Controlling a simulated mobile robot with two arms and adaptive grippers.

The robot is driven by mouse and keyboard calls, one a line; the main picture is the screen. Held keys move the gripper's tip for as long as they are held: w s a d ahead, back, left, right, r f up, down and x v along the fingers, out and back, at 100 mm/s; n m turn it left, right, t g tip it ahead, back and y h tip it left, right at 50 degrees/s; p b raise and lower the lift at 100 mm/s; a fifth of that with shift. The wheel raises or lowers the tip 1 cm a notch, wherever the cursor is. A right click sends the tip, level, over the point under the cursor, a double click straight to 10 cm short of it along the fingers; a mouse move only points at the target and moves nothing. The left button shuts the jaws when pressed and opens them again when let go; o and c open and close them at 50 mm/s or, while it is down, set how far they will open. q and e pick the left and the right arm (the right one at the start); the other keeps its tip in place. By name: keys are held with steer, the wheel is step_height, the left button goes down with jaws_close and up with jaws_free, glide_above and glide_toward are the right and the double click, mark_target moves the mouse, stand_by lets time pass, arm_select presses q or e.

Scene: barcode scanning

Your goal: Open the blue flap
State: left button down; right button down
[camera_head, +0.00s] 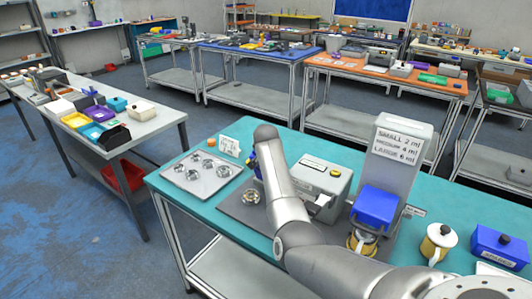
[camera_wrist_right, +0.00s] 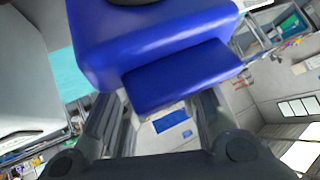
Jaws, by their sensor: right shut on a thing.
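The blue flap (camera_wrist_right: 180,75) fills the upper middle of the right wrist view, with a protruding lip across the fingers. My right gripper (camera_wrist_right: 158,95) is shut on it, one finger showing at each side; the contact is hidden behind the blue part. In the head view my right arm reaches up to the left end of a grey machine (camera_head: 326,180) and hides the gripper there. A small blue patch (camera_head: 253,163) shows beside the arm at that end; I cannot tell if it is the same flap. My left gripper is not in view.
A grey dispenser (camera_head: 402,150) with a blue front part (camera_head: 375,207) stands right of the machine. A tray (camera_head: 203,189) of several metal parts lies at the left on the teal table (camera_head: 175,195). A yellow-white pot (camera_head: 438,242) and a blue box (camera_head: 500,246) stand at the right.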

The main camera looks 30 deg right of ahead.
steer(key=shift+s+d+f, duration=0.25)
steer(key=shift+s+f, duration=0.1)
steer(key=shift+f, duration=0.3)
stand_by(0.5)
steer(key=c, duration=1.4)
jaws_free()
steer(key=shift+o, duration=1.3)
steer(key=shift+d+f, duration=0.15)
steer(key=shift+w+r, duration=0.2)
steer(key=shift+w, duration=0.1)
steer(key=shift+r, duration=0.15)
steer(key=v, duration=1.1)
steer(key=shift+s+a+r, duration=0.2)
steer(key=shift+s+a, duration=0.05)
steer(key=shift+a, duration=0.05)
